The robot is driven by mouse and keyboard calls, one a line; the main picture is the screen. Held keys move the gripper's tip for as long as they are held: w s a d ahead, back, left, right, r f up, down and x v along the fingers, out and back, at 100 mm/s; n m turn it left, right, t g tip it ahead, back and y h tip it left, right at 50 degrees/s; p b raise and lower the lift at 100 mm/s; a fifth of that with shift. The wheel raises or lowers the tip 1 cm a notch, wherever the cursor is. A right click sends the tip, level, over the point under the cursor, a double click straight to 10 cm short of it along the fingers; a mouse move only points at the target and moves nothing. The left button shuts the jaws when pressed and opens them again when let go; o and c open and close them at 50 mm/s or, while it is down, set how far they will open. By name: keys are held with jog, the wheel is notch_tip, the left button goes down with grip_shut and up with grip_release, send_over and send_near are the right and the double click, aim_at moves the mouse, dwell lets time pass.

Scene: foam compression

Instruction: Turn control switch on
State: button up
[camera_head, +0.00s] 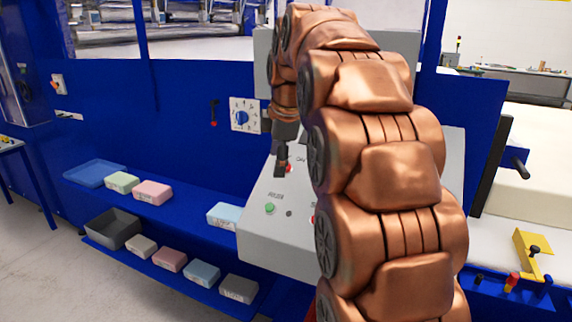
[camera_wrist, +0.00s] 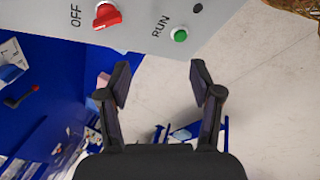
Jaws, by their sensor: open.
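The control switch is a red rotary knob (camera_wrist: 107,16) on the light grey panel, with an OFF label beside it, at the top of the wrist view. In the head view only a bit of red (camera_head: 289,168) shows beside my fingers. My gripper (camera_head: 281,168) points down over the panel's upper left part. In the wrist view my gripper (camera_wrist: 160,80) is open and empty, with its fingertips apart from the knob. In that view the knob lies above and left of the fingertips. Whether the fingers touch the panel, I cannot tell.
A green RUN button (camera_wrist: 180,35) sits near the knob; it also shows in the head view (camera_head: 270,208). A blue dial on a white plate (camera_head: 242,116) is on the blue wall. Foam blocks (camera_head: 152,191) lie on blue shelves at left. My arm hides the panel's right part.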

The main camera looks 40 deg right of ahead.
jog(key=w+d+r+n, duration=0.3)
jog(key=d, duration=0.3)
jog(key=shift+t+h, duration=0.3)
jog(key=shift+a+p+x, duration=0.15)
jog(key=shift+p+x, duration=0.2)
jog(key=shift+x, duration=1.65)
jog(key=shift+a+p+x, duration=0.1)
jog(key=shift+p+x, duration=0.25)
jog(key=shift+x, duration=1.65)
jog(key=shift+s, duration=0.1)
jog(key=shift+f+m, duration=0.1)
jog(key=shift+m, duration=0.2)
jog(key=c, duration=1.1)
